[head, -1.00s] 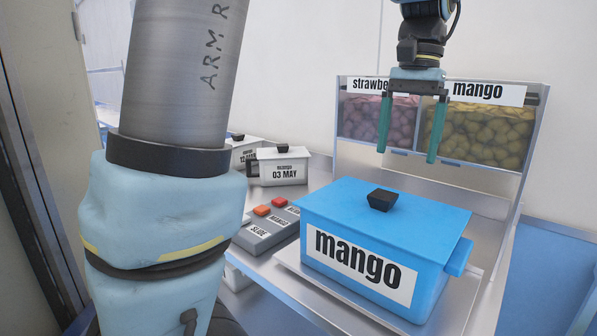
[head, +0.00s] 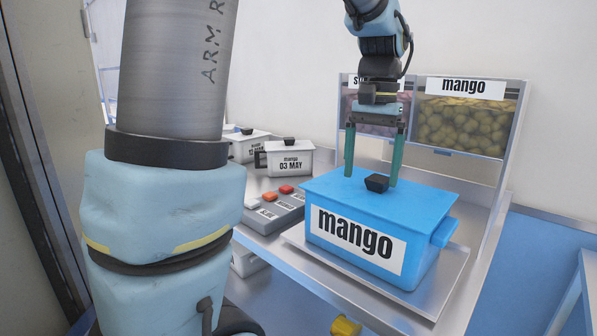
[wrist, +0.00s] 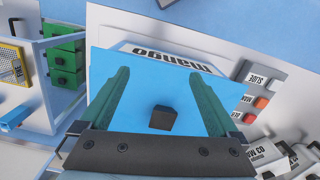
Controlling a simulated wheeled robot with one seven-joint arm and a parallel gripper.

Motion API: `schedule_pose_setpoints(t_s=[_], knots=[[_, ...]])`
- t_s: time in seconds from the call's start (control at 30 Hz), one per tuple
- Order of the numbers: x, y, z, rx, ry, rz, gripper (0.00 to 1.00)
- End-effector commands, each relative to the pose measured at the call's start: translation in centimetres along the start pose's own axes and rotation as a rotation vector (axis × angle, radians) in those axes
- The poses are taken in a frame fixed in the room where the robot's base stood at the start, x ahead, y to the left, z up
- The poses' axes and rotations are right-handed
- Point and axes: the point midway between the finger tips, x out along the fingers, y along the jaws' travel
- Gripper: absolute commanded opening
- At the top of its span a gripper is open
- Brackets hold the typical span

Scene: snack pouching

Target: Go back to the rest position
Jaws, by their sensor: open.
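My gripper (head: 371,182) is open and empty, its two green fingers pointing down over the blue mango box. The blue box (head: 430,215) has a lid with a black knob (head: 377,183) and a white "mango" label, and stands on a metal tray (head: 445,293). In the head view the fingertips overlap the lid around the knob; I cannot tell exactly how high they are. In the wrist view the fingers (wrist: 162,92) spread to either side of the lid, with the knob (wrist: 163,117) between them and nothing gripped.
A dispenser with a mango bin (head: 461,127) and a partly hidden second bin stands behind the box. A button panel (head: 275,212) and white dated pots (head: 287,158) are to the left. A yellow object (head: 345,326) shows at the bottom.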

Motion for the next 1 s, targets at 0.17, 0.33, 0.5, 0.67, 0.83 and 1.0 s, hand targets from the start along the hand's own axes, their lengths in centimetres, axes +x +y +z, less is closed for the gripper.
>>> schedule_pose_setpoints(t_s=[0.17,0.33,0.5,0.67,0.83,1.0], knots=[[4.2,-4.7,1.7,-0.116,0.037,0.006,0.96],[9.6,-10.3,5.6,-0.276,0.096,0.004,0.96],[14.0,-13.9,10.4,-0.42,0.157,-0.008,0.96],[15.8,-15.0,12.8,-0.482,0.187,-0.018,0.96],[16.0,-15.1,13.1,-0.49,0.193,-0.02,0.96],[16.0,-15.1,13.1,-0.49,0.193,-0.02,0.96]])
